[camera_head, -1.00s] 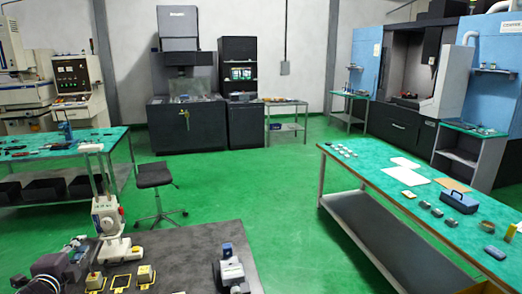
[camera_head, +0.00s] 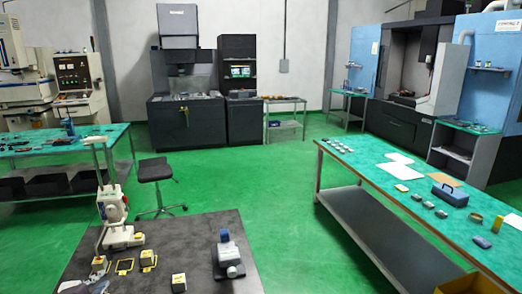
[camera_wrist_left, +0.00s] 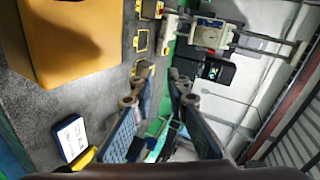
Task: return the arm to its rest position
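A large orange-yellow block (camera_wrist_left: 75,45) is close to the wrist camera, left of the fingers. My right gripper is not in view.
On the dark table stand a white press-like device (camera_head: 113,208), small yellow-based blocks (camera_head: 148,258), a yellow frame (camera_head: 124,267) and a blue-grey device (camera_head: 228,252). A long green-topped table (camera_head: 370,180) stands at the right. Green floor (camera_head: 250,180) is open between.

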